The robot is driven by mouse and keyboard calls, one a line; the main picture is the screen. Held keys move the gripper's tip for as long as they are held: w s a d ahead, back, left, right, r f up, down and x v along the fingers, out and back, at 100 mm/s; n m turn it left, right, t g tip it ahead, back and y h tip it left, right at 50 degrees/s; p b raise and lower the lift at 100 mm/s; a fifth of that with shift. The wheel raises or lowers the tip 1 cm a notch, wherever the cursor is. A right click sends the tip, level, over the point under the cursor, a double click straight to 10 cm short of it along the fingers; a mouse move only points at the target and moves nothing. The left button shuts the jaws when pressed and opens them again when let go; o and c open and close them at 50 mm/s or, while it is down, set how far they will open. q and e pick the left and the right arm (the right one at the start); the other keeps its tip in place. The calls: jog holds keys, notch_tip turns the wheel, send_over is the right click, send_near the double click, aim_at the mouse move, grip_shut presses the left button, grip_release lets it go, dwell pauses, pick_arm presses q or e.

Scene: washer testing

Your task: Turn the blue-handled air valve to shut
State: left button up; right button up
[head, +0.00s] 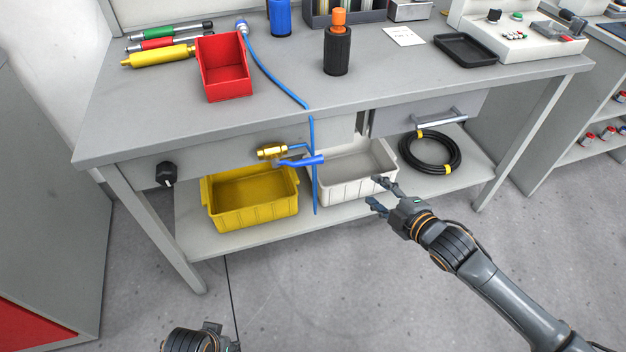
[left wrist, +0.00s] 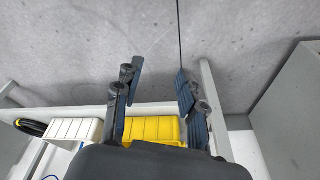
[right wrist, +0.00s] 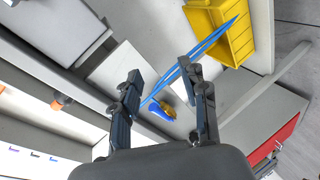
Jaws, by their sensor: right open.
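The air valve has a brass body (head: 272,152) and a blue handle (head: 303,161), mounted on the bench's front panel. The handle points right, roughly along the brass body. In the right wrist view the blue handle (right wrist: 161,111) shows beyond my fingers, partly behind the blue hose. My right gripper (head: 377,193) is open and empty, to the right of and below the handle, apart from it, before the white bin. My left gripper is only partly in the head view, at the bottom edge; in the left wrist view its fingers (left wrist: 158,77) are apart and empty.
A blue hose (head: 313,190) hangs beside the handle. A yellow bin (head: 252,205) and white bin (head: 350,187) stand on the lower shelf, with a black cable coil (head: 430,152) to their right. A black knob (head: 166,174) is left of the valve. Floor in front is clear.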

aim_at(316, 164)
jog(key=s+a+r+n+y+b, duration=0.3)
jog(key=s+a+r+n, duration=0.2)
jog(key=a+r+n, duration=0.15)
jog(key=shift+m+y, duration=0.3)
jog(key=shift+m, duration=0.15)
jog(key=x, duration=0.5)
jog(key=r+b+x, duration=0.1)
jog(key=x, duration=0.2)
jog(key=b+x, duration=0.1)
jog(key=x, duration=0.3)
jog(key=shift+w+a, duration=0.1)
pick_arm(q)
jog(key=v, duration=0.8)
jog(key=shift+w+r+t, duration=0.15)
jog(key=shift+w+t, duration=0.05)
jog(key=shift+t, duration=0.2)
pick_arm(e)
jog(key=shift+x, duration=0.8)
pick_arm(q)
jog(key=shift+a, duration=0.15)
pick_arm(e)
jog(key=shift+c, duration=0.2)
grip_shut()
